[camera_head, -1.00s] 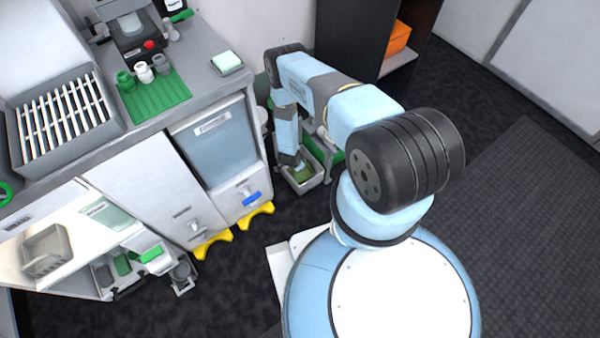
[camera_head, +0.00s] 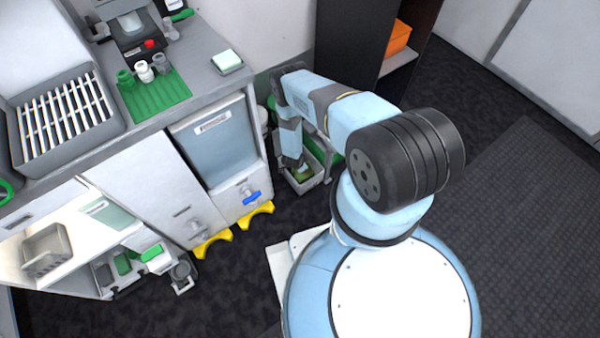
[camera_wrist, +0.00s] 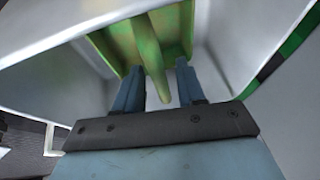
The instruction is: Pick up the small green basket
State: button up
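The small green basket (camera_head: 303,173) sits low inside a light grey bin (camera_head: 306,186), partly hidden by my arm. In the wrist view the green basket (camera_wrist: 120,45) fills the top middle, with worn yellowish patches and a narrow green bar, possibly its handle, running toward me. My gripper (camera_wrist: 158,68) is open, with its two blue fingers either side of this bar. I see gaps between the bar and both fingers. In the head view my gripper (camera_head: 294,165) reaches down into the bin; its fingertips are too small to make out.
The bin walls rise close on both sides in the wrist view. A dark shelf with an orange box (camera_head: 397,36) is behind right. The right floor is clear.

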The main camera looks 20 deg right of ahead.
grip_shut()
jog(key=shift+r, duration=0.1)
dwell(0.4)
